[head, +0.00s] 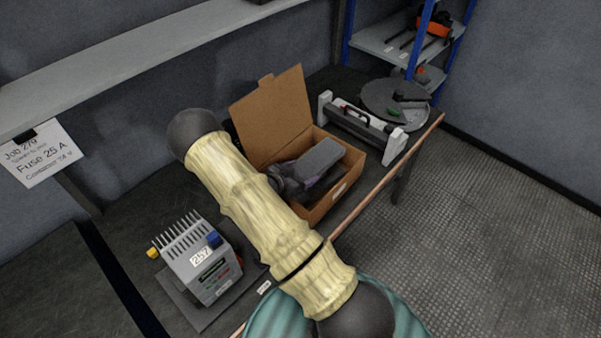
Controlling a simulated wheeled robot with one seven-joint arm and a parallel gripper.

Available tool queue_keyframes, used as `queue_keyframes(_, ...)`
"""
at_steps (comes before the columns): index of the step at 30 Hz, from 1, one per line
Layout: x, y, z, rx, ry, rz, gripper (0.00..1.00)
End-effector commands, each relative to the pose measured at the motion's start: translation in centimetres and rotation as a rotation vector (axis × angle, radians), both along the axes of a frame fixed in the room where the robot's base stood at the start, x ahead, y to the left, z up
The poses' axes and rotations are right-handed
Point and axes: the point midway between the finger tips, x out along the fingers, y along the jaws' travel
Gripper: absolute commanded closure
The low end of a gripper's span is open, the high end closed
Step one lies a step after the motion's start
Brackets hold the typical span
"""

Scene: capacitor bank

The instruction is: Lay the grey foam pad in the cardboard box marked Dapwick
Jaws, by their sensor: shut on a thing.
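The cardboard box (352,160) stands on the dark bench with its lid (268,112) open and tilted back. A small white label (339,190) is on its front wall, too small to read. A grey slab, seemingly the foam pad (320,158), shows at the box opening, tilted. My gripper (295,177) is dark and reaches in over the left part of the box, shut on the pad. My pale-sleeved arm hides part of the box's left side and part of the gripper. I cannot tell whether the pad touches the box floor.
A finned grey device (203,262) stands left of my arm. A white-ended unit (362,127) and a round dark disc (393,98) are right of the box. A shelf (130,70) runs above the bench. The wooden bench edge (375,190) borders open floor.

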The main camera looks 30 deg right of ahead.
Motion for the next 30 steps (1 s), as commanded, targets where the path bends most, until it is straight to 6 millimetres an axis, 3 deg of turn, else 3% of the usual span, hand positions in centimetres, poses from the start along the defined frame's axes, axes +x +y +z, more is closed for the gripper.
queue_keyframes(26, -0.1, 0.1, -1.9, 0.006, 0.002, -0.002, 0.45)
queue_keyframes(27, -0.2, 0.1, -2.0, 0.008, 0.003, -0.002, 0.21)
queue_keyframes(30, -0.2, 0.1, -2.1, 0.009, 0.004, -0.003, 0.02)
